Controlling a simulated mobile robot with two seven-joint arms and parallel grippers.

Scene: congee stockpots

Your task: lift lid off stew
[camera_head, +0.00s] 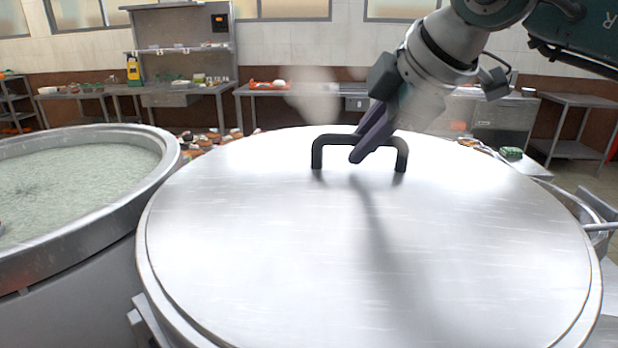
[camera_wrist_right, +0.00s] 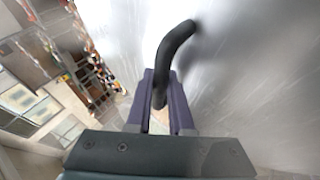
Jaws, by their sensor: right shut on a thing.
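A large round silver lid (camera_head: 300,240) covers the stockpot in the middle of the head view. A black bar handle (camera_head: 333,140) stands up from the lid near its far side. My right gripper (camera_head: 365,147) reaches in from the upper right with its purple fingers shut on the handle. In the right wrist view the fingers (camera_wrist_right: 161,105) lie on either side of the black handle (camera_wrist_right: 172,42), with the shiny lid (camera_wrist_right: 255,70) beyond. The lid appears seated on the pot's rim. The stew is hidden beneath it. My left gripper is not in view.
An open stockpot (camera_head: 165,150) full of pale, steaming congee (camera_head: 70,180) stands close on the left. Steel counters (camera_head: 190,90) line the back wall. A metal side table (camera_head: 575,105) is at the far right. Small items lie behind the lid.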

